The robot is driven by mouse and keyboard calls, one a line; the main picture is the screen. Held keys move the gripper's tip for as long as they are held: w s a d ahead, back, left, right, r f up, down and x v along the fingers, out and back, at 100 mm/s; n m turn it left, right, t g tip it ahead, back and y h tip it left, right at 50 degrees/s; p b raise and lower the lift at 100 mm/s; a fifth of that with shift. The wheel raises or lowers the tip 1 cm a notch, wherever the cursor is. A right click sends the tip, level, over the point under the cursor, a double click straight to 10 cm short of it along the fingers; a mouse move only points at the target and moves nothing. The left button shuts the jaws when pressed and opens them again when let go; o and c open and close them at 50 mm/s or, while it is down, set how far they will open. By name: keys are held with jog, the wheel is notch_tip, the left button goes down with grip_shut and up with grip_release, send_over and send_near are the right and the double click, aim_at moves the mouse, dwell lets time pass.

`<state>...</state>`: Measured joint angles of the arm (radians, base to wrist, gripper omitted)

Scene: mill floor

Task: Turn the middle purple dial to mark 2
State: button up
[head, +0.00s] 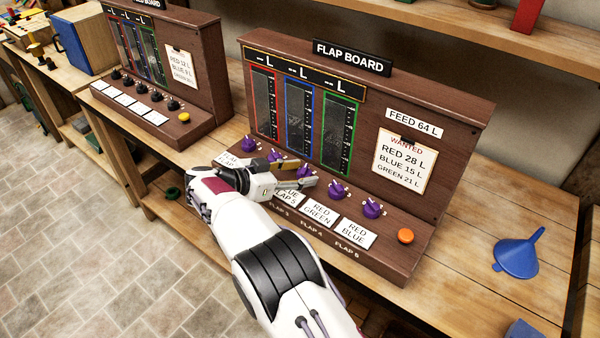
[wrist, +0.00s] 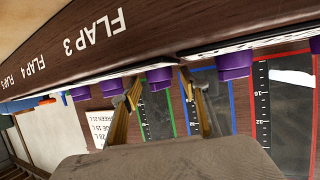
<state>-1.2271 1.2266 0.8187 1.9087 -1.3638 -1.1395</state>
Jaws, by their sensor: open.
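The flap board (head: 462,150) stands on a wooden bench and has a row of several purple dials on its sloped front. The middle purple dial (head: 304,170) is partly hidden by my gripper (head: 294,171) in the head view. In the wrist view the middle dial (wrist: 160,78) lies between the two spread fingertips of my gripper (wrist: 158,84). The gripper is open, with one finger on each side of the dial; I cannot tell whether either touches it. The dial's pointer and marks are too small or hidden to read. The label FLAP 3 (wrist: 95,32) shows nearby.
Neighbouring purple dials (head: 337,190) (head: 275,155) sit close on both sides. An orange button (head: 405,235) is at the board's right end. A blue funnel (head: 520,252) lies on the bench. A similar board with black dials (head: 156,96) stands to the left.

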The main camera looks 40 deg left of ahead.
jog(key=v, duration=1.1)
jog(key=shift+s, duration=0.3)
jog(key=shift+r, duration=0.1)
jog(key=w+d+r, duration=0.3)
jog(key=r, duration=0.1)
jog(key=f+n+y, duration=0.1)
jog(key=d+f+n+y, duration=0.1)
jog(key=f+n+y, duration=0.1)
jog(key=d+f+n+y, duration=0.1)
jog(key=f+y, duration=0.1)
jog(key=shift+w+f+n+t, duration=0.15)
jog(key=shift+w+n+t, duration=0.1)
jog(key=shift+n+t, duration=0.15)
jog(key=shift+s+a+f, duration=0.1)
jog(key=shift+a+f, duration=0.1)
jog(key=shift+a, duration=0.1)
dwell(0.3)
